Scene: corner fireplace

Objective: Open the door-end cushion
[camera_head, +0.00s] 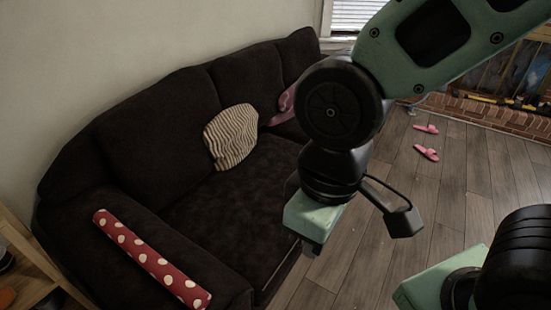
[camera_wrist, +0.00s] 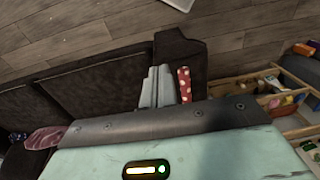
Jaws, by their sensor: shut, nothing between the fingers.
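The dark sofa (camera_head: 190,200) runs along the wall. A red cushion with white dots (camera_head: 150,258) lies long and narrow on the sofa's near arm. A striped cushion (camera_head: 230,137) leans on the backrest, and a pink cushion (camera_head: 287,104) sits near the far end, partly hidden by my arm. No door shows, so I cannot tell which is the door-end cushion. My gripper (camera_head: 312,248) is above the sofa's front edge, apart from all the cushions. In the wrist view its fingers (camera_wrist: 158,86) are together and empty, with the red dotted cushion (camera_wrist: 184,84) beyond and to their right.
A wooden shelf (camera_head: 30,262) stands beside the sofa's near arm; the wrist view shows its items (camera_wrist: 290,100). Pink slippers (camera_head: 427,153) lie on the wooden floor (camera_head: 465,190), which is otherwise mostly clear. A brick hearth (camera_head: 500,115) is at the back right.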

